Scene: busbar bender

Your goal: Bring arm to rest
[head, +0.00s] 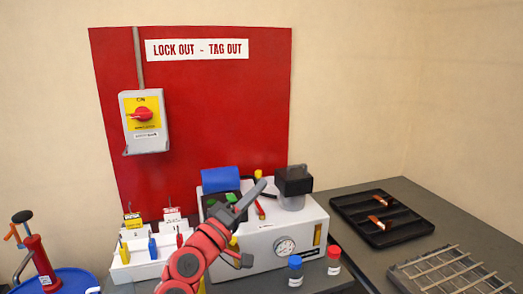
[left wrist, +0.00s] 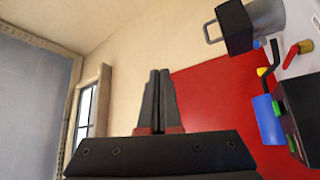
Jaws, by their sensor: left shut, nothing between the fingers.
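My left arm, red, comes up from the bottom middle of the head view, in front of the white bender machine (head: 262,250). Its left gripper (head: 258,187) is shut and empty, pointing up and right beside the machine's black head (head: 293,181). In the left wrist view the dark fingers (left wrist: 160,75) are together with nothing between them. The wrist view also shows the machine's black head (left wrist: 237,27) at upper right and its blue part (left wrist: 268,120) at right. The arm hides part of the machine's front left. My right gripper is out of view.
A red lockout board (head: 215,110) bears a rotary switch (head: 145,117). A padlock stand (head: 130,268) is left of the arm. Blue-capped (head: 295,271) and red-capped (head: 333,262) bottles stand in front of the machine. A black tray (head: 385,240) holds copper pieces; a wire rack (head: 455,275) is nearer.

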